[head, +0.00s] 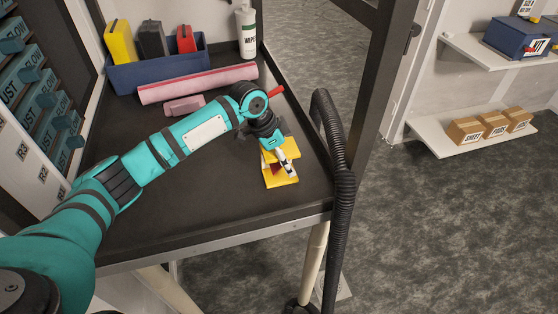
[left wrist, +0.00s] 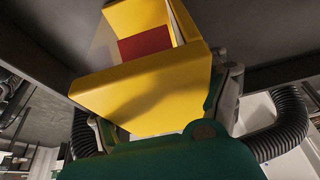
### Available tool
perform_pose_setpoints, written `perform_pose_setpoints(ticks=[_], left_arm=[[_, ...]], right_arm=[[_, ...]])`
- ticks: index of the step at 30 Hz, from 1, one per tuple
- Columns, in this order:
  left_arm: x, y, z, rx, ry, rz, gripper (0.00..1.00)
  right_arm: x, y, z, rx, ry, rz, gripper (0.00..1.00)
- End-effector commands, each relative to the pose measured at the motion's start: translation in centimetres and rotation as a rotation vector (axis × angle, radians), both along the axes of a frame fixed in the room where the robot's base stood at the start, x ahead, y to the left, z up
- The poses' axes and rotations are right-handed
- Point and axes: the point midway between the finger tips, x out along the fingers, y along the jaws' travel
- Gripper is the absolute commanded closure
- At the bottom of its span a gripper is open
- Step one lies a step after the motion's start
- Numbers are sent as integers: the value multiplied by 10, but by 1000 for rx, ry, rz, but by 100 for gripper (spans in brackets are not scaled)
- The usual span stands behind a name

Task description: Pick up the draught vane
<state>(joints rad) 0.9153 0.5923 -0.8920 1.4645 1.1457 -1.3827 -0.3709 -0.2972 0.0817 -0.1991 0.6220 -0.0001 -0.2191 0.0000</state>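A yellow piece with a dark red patch, which I take to be the draught vane (head: 285,181), is near the front right of the dark bench top. My left gripper (head: 286,167) reaches down over it, with pale fingers across its middle. In the left wrist view the yellow vane (left wrist: 150,95) fills the space in front of the palm, its red patch near the top. One finger (left wrist: 229,95) shows close along its right side; the other is mostly hidden behind it. Whether the fingers press on it is unclear. My right gripper is not in view.
A pink-red roll (head: 197,84), a small pink block (head: 184,106) and a blue bin (head: 160,70) with yellow, black and red items are behind. A wipes bottle (head: 246,32) stands at the back. A black hose (head: 343,190) hangs by the bench's right edge. Bare bench lies left of the vane.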

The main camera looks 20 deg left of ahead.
Motion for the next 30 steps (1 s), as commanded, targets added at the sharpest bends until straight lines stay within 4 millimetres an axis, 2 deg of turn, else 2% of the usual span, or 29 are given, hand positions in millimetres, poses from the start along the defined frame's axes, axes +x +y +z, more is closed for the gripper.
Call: perform_pose_setpoints(ticks=[1,6,17,20,30], left_arm=[[0,0,0,1,1,0,44],[0,0,0,0,2,1,65],[0,0,2,0,-1,0,65],[1,0,11,-1,-3,0,65],[1,-1,77,-2,-6,-1,65]], right_arm=[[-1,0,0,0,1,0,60],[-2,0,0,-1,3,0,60],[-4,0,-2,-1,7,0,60],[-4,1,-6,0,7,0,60],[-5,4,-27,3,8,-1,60]])
